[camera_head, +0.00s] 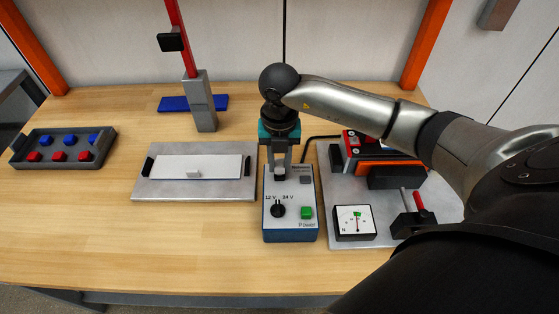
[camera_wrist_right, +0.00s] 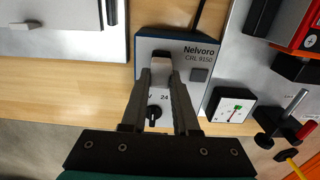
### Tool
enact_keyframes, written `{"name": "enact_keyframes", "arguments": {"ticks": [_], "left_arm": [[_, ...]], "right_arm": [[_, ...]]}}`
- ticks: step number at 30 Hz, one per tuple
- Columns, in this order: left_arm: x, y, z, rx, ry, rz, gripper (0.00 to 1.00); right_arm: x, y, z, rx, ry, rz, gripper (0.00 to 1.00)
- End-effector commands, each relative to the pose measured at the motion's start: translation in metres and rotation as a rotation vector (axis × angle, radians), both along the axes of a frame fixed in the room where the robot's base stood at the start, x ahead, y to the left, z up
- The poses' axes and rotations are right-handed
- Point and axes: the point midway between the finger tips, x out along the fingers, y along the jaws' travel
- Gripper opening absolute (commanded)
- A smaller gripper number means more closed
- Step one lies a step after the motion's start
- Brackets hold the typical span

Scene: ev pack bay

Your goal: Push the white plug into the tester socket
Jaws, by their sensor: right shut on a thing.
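The tester (camera_head: 291,219) is a grey-topped box with blue sides, a black 12 V/24 V knob (camera_head: 278,211) and a green Power button (camera_head: 307,212). It also shows in the right wrist view (camera_wrist_right: 187,72), printed "Nelvoro CRL 9150". My right gripper (camera_head: 280,174) points down over the back part of the tester, fingertips close to its top face. My left gripper is not in view.
Right of the tester, a metal plate (camera_head: 333,226) carries a meter (camera_head: 354,222), a red-handled lever (camera_head: 420,203) and a red-and-black unit (camera_head: 353,146). Left is a plate with a white panel (camera_head: 196,167). The front bench is clear.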

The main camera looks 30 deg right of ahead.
Motion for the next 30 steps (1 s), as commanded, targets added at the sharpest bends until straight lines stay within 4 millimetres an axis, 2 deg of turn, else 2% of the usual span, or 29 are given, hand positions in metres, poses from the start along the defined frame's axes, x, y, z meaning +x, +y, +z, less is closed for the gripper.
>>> {"name": "enact_keyframes", "arguments": {"ticks": [25, 26, 30], "left_arm": [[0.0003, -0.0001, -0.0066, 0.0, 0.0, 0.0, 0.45], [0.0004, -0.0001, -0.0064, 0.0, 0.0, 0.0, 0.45], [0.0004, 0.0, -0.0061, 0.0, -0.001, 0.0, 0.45]], "right_arm": [[0.0, -0.0001, -0.0092, 0.0, 0.0, 0.0, 0.0], [0.0, -0.0001, -0.0089, 0.0, 0.0, 0.0, 0.31], [0.0, -0.0001, -0.0086, 0.0, 0.0, 0.0, 0.46]]}}
